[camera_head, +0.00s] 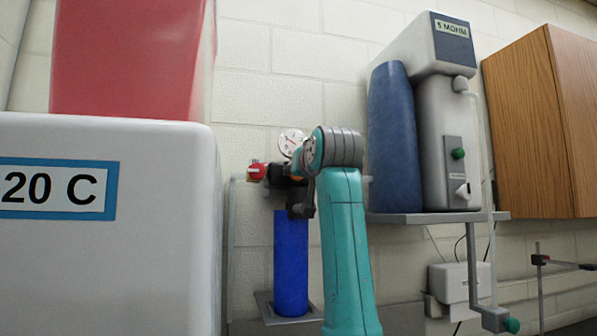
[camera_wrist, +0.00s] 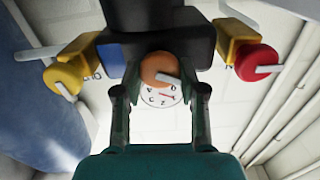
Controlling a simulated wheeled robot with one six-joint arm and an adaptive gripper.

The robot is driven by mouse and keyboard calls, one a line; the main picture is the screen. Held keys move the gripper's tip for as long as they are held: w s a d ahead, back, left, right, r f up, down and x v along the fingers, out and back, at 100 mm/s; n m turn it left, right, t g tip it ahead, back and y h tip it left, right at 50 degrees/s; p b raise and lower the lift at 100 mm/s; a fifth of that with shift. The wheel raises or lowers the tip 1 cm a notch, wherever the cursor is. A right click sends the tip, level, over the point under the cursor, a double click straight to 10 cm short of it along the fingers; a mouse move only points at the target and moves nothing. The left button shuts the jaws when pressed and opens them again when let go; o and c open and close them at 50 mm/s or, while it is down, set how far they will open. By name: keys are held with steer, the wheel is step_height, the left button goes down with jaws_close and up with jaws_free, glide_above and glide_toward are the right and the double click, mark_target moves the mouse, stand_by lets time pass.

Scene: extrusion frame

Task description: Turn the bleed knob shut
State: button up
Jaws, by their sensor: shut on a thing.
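In the head view my gripper (camera_head: 302,200) is at the valve assembly above the blue cylinder (camera_head: 291,250); my arm hides part of that assembly. A small round gauge (camera_head: 292,141) is above it, and the gauge face (camera_wrist: 160,96) also shows between my fingers.
A red knob (camera_wrist: 257,62) and a yellow knob (camera_wrist: 62,80) with pale levers flank the block. The red knob (camera_head: 257,172) is left of my gripper. A white box (camera_head: 110,240) marked 20 C stands at left. A grey unit (camera_head: 447,150) sits on a shelf at right.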

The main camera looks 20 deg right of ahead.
steer(key=m, duration=0.6)
steer(key=shift+d+f+m, duration=0.1)
steer(key=shift+m, duration=0.2)
steer(key=m, duration=0.6)
steer(key=shift+d, duration=0.1)
steer(key=shift+f+m, duration=0.1)
steer(key=shift+m, duration=0.2)
steer(key=o, duration=1.1)
steer(key=s, duration=1.2)
